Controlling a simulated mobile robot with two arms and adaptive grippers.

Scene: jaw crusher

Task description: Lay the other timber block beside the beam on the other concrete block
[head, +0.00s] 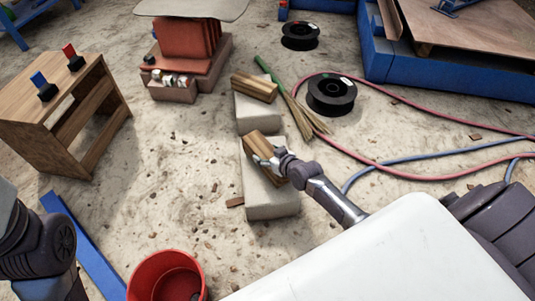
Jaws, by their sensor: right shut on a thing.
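Two pale concrete blocks stand in a line on the sandy floor in the middle of the head view. The far concrete block (256,116) carries one timber block (254,85) lying on its top. The near concrete block (270,206) has the other timber block (258,146) over its far end. My right gripper (273,163) is shut on this near timber block; I cannot tell whether the timber rests fully on the concrete. A long blue bar (85,243) lies on the floor at the lower left. My left arm shows at the lower left, its gripper out of view.
A red bucket (167,277) stands at the bottom. A wooden stand (66,115) with switches is at the left. A broom (296,110) lies right of the far concrete block, near black reels (331,95) and red and blue hoses (418,177). Floor left of the blocks is mostly clear.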

